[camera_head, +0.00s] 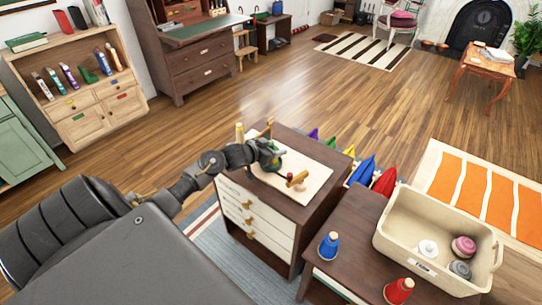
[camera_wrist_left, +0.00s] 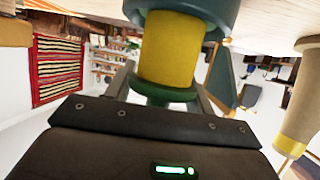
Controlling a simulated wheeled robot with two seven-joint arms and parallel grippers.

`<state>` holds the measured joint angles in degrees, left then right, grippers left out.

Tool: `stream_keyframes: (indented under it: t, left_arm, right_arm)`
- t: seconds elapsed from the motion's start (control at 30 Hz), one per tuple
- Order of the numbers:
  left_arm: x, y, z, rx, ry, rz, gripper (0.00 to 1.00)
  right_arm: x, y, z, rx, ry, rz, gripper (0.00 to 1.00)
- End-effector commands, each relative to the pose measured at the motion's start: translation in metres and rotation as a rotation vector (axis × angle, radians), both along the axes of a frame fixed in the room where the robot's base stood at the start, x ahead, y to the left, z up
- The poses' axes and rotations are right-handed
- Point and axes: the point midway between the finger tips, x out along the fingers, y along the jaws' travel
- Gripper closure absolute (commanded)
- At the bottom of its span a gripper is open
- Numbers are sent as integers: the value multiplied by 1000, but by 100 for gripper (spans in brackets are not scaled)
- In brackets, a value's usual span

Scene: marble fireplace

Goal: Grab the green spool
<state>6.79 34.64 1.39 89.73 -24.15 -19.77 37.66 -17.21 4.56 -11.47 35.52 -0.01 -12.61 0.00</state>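The green spool (camera_head: 276,163) is on the pale board on top of the small drawer cabinet in the head view. In the left wrist view a spool with a yellow middle (camera_wrist_left: 168,48) and dark green ends fills the upper centre. My left gripper (camera_head: 266,153) is at the green spool, its arm reaching in from the left. In the wrist view its dark fingers flank the spool, one on each side, close to its near green end. Whether they press on it is unclear, as the spool hides their tips. My right gripper is not in view.
A dark table (camera_head: 350,225) adjoins the cabinet, with a blue spool (camera_head: 328,246), a red spool (camera_head: 398,290) and a beige bin (camera_head: 405,236) holding several spools. Coloured pointed objects (camera_head: 362,172) lie behind the cabinet.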

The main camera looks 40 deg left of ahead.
Motion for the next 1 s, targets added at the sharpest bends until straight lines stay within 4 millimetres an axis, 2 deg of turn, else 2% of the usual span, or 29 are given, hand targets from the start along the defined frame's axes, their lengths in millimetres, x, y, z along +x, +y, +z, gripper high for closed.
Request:
stream_keyframes:
  t: [0.03,0.17,0.37,0.53,0.7,0.97,1.0]
  left_arm:
    - [0,0,0,0,0,0,59]
    - [0,0,0,0,-1,0,74]
    - [0,0,1,0,-1,0,74]
    - [0,0,10,0,-3,-1,74]
    - [-3,4,38,5,-5,0,74]
    - [-38,37,95,8,-2,-1,74]
    - [-47,45,95,7,4,0,74]
  right_arm:
    - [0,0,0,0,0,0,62]
    - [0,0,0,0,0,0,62]
    - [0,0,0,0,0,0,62]
    - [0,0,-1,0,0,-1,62]
    - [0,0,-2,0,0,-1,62]
    - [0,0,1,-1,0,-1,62]
    - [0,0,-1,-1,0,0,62]
